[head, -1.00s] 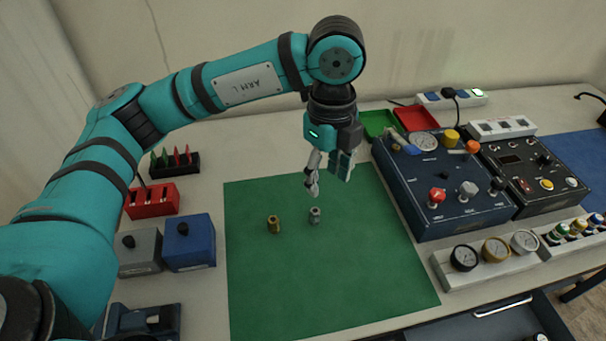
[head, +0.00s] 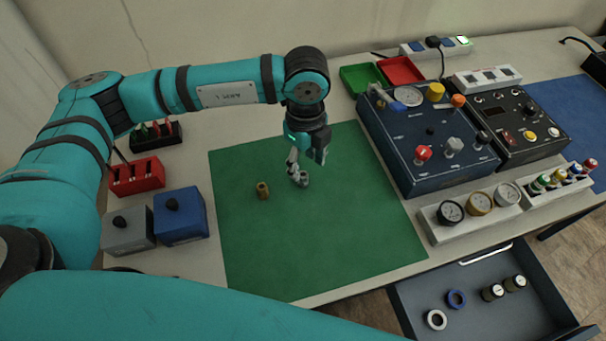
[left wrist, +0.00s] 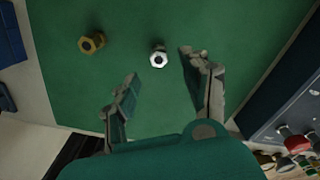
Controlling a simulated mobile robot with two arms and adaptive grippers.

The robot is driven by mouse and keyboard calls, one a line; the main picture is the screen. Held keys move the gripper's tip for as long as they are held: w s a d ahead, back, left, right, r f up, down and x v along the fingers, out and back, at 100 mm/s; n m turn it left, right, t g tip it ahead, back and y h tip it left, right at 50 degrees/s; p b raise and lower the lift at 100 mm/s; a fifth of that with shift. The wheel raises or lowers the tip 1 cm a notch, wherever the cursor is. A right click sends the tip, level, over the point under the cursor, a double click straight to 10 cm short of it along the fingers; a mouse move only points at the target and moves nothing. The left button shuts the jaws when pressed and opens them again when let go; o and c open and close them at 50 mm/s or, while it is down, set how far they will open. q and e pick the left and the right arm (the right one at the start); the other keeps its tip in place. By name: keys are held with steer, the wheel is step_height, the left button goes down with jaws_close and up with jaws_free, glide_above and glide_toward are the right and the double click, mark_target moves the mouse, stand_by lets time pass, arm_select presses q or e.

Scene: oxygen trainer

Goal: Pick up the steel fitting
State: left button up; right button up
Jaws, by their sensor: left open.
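The steel fitting (head: 303,180) stands on the green mat (head: 330,240). In the left wrist view the steel fitting (left wrist: 158,58) shows between the tips of the open fingers, slightly beyond them. My left gripper (head: 306,164) is open, just over and beside the fitting, and partly overlaps it in the head view. It also shows from behind in the left wrist view (left wrist: 158,68). Whether a finger touches the fitting I cannot tell. My right gripper is not in view.
A blue gauge panel (head: 400,150) stands right of the mat, with a row of gauges (head: 430,225) in front. Blue (head: 180,228) and grey (head: 128,238) boxes stand left. An open drawer (head: 450,325) holds rings and dark cylinders. The mat's front is clear.

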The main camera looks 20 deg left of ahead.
mark_target(303, 174)
arm_select(q)
steer(key=shift+f+p, duration=0.3)
steer(key=shift+f, duration=0.2)
steer(key=f, duration=0.1)
steer(key=f+p, duration=0.1)
steer(key=f, duration=0.1)
steer(key=shift+w+a+f, duration=0.1)
steer(key=shift+a+f, duration=0.2)
steer(key=shift+f, duration=0.45)
steer(key=shift+c, duration=0.2)
steer(key=c, duration=0.9)
jaws_close()
